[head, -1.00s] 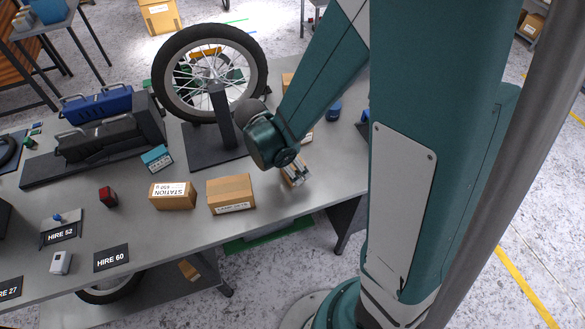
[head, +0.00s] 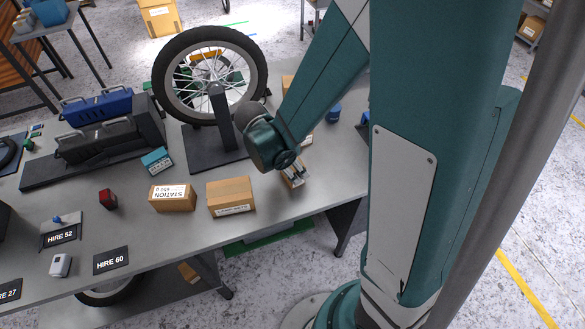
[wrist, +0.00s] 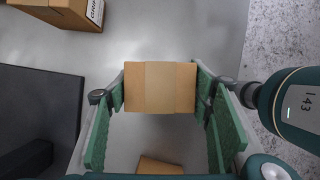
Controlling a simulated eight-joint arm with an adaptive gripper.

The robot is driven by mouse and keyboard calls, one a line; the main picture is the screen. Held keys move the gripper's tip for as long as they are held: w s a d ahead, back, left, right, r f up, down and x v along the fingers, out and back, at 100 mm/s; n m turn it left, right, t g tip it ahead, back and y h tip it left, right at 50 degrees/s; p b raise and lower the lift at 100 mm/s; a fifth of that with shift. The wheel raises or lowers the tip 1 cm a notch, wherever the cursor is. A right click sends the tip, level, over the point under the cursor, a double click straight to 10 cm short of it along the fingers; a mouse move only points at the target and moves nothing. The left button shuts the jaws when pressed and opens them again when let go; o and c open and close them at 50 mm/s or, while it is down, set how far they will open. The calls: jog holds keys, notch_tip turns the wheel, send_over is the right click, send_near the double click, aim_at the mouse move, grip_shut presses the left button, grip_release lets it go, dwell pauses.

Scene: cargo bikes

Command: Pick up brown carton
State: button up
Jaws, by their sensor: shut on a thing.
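A brown carton (wrist: 160,88) with a paler tape band lies between the green-padded fingers of my gripper (wrist: 160,108) in the wrist view. The fingers are shut on its left and right sides. In the head view my gripper (head: 295,178) is low over the right part of the table, and the held carton is mostly hidden by the gripper and wrist.
A wheel on a stand (head: 210,75) rises behind and left of my gripper. Part of another carton (wrist: 158,165) shows at the bottom of the wrist view. The grey table (head: 290,207) has its front edge close by. A small red thing (head: 107,199) stands farther left.

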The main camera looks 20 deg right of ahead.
jog(key=shift+r, duration=0.2)
jog(key=shift+r+p, duration=0.85)
jog(key=shift+r, duration=4)
jog(key=shift+w+a+r, duration=0.1)
jog(key=shift+a+r, duration=0.15)
jog(key=shift+a, duration=0.4)
jog(key=s+a+r+n+p, duration=0.1)
jog(key=a+r+p, duration=0.2)
jog(key=a, duration=0.7)
jog(key=s+a+r+n+t+p, duration=0.1)
jog(key=a+r+p, duration=0.3)
jog(key=a, duration=0.6)
jog(key=shift+a+r+n, duration=0.35)
jog(key=shift+r+n, duration=0.05)
jog(key=shift+s+f, duration=0.1)
jog(key=shift+f, duration=0.05)
jog(key=shift+f, duration=2.8)
